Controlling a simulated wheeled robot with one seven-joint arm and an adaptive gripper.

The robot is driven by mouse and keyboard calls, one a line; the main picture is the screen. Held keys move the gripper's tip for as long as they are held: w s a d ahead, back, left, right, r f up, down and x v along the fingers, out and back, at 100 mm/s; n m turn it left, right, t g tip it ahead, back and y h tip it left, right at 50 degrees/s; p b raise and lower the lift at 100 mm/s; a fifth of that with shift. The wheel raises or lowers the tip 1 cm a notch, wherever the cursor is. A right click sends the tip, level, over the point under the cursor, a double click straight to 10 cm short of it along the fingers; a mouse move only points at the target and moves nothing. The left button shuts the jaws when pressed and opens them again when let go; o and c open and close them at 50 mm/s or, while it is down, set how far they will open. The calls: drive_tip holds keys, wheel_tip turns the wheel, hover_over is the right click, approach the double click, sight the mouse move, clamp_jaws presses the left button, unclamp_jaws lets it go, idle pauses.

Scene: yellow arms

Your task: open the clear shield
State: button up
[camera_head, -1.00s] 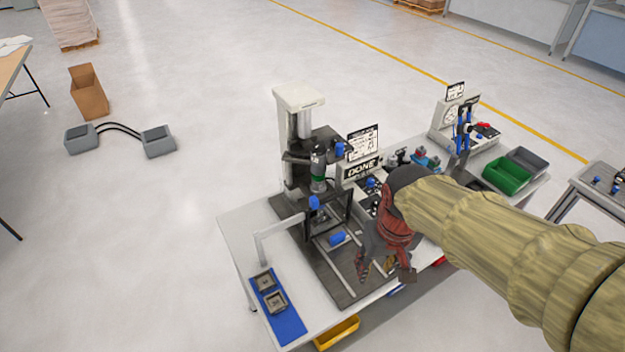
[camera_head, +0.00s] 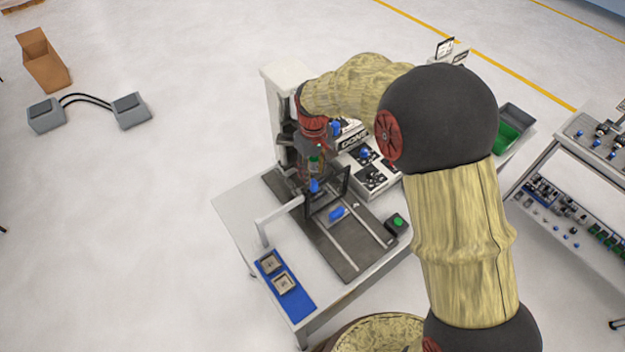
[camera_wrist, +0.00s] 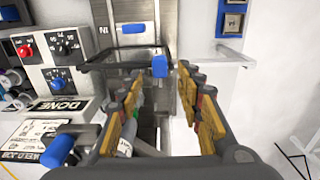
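The clear shield (camera_head: 344,183) is a see-through panel in a dark frame, standing low at the front of the press-like machine. In the wrist view the shield (camera_wrist: 122,57) lies beyond my fingers, with a blue knob (camera_wrist: 160,66) at its edge. The knob also shows in the head view (camera_head: 314,186). My gripper (camera_head: 312,165) points down over the machine, just above the shield. In the wrist view my gripper (camera_wrist: 162,108) is open, with yellow-padded fingers apart and nothing seen held between them. The knob appears ahead of the gap; no contact is visible.
The grey machine column (camera_head: 283,95) stands close behind my gripper. A control panel (camera_head: 370,175) with knobs is to the right. A blue tray (camera_head: 300,305) with two square parts lies front left, near a pale bar (camera_head: 280,213). A blue part (camera_head: 337,213) lies on the dark base.

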sight(313, 182)
wheel_tip(313, 182, down, 6)
idle(0.4)
drive_tip(key=shift+c, duration=1.2)
clamp_jaws()
